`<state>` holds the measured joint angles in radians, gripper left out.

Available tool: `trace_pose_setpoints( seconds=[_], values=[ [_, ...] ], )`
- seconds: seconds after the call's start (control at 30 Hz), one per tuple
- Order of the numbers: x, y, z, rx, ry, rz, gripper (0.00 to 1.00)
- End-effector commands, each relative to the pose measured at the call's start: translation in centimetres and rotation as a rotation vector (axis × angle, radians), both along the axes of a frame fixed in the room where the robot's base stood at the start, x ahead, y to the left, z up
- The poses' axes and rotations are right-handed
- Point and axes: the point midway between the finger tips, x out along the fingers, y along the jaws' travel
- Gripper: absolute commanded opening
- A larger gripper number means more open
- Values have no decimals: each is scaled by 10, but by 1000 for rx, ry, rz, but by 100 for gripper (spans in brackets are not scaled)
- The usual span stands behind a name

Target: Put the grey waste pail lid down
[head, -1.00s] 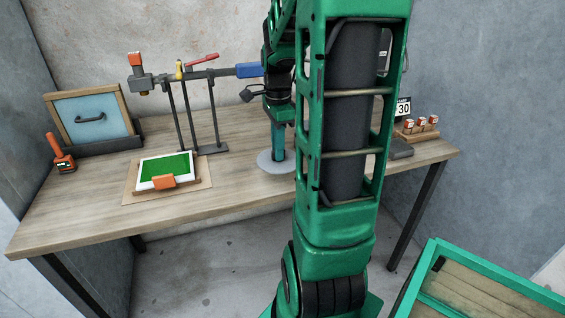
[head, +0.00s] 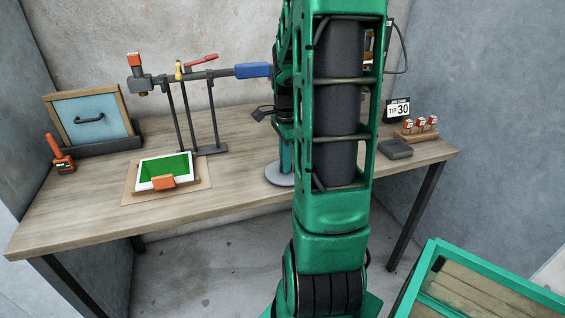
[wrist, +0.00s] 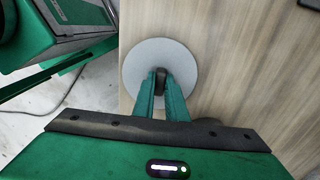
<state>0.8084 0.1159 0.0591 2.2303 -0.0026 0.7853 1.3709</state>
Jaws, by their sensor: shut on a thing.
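The grey waste pail lid (head: 274,178) is a flat round disc over the front part of the wooden bench, partly hidden behind my arm. In the wrist view the lid (wrist: 160,50) lies face-on below my gripper, close to the bench's front edge. My gripper (wrist: 161,88) is shut on the lid's dark central knob. In the head view the gripper (head: 286,162) points straight down at the lid. I cannot tell whether the lid touches the bench top or hangs just above it. No pail can be made out.
Left of the lid, a white tray with a green inside (head: 150,183) sits on a board. A grey pad (head: 395,149) and a small rack (head: 416,133) are at right. Bare bench (head: 235,190) lies left of the lid.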

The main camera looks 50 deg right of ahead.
Motion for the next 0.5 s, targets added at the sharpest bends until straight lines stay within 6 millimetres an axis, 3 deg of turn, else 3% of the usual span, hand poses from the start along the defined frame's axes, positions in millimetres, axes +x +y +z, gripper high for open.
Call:
trace_pose_setpoints(
  seconds=[0.03, 0.07, 0.13, 0.5],
  values=[
    [0, 0, -2, 1, 1, 0, 0],
    [0, 0, -2, 1, 1, 0, 14],
    [0, 0, -2, 1, 1, 0, 30],
    [0, -1, 2, 0, 0, -2, 30]
  ],
)
